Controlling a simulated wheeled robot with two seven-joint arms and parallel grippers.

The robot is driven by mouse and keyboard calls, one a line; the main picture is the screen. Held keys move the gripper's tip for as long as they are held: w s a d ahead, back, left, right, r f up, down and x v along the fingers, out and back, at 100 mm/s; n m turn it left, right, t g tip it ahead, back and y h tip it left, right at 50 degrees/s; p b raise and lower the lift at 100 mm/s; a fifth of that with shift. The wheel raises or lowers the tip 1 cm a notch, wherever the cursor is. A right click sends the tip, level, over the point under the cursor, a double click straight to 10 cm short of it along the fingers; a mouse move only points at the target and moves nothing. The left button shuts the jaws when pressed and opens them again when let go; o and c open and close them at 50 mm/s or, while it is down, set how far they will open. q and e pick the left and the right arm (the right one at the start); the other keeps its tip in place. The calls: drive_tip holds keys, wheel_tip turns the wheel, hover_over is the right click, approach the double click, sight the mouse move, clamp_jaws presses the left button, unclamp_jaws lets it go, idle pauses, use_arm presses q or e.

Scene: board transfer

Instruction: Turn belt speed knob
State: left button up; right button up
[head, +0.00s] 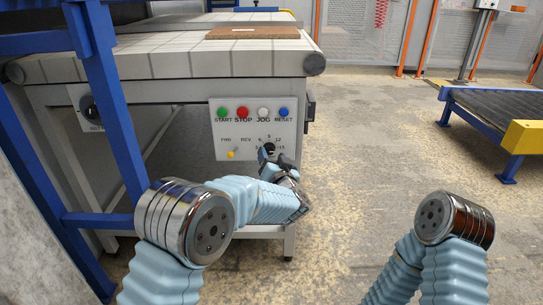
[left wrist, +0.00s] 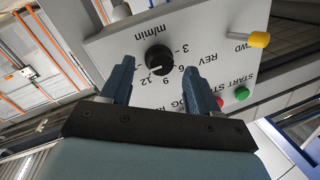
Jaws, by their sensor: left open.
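The belt speed knob (head: 269,148) is a small black dial on the white control panel (head: 230,160) at the conveyor's end. In the left wrist view the knob (left wrist: 158,59) shows a white pointer mark toward the 9 and 12 side of its scale, which is labelled m/min. My left gripper (head: 267,158) is in front of the panel at the knob. In the left wrist view its two blue fingers (left wrist: 158,65) are open, one on each side of the knob with gaps. Whether the fingertips reach past the knob's face is unclear. My right gripper is outside the frames.
The yellow FWD/REV switch (head: 231,153) sits left of the knob. Green, red, white and blue buttons (head: 253,113) line up above it. A blue frame post (head: 108,95) stands at the left. Open floor (head: 375,150) lies to the right.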

use_arm(q)
drive_tip(key=shift+x, duration=0.8)
drive_tip(key=shift+s, duration=0.1)
drive_tip(key=c, duration=1)
drive_tip(key=shift+c, duration=0.2)
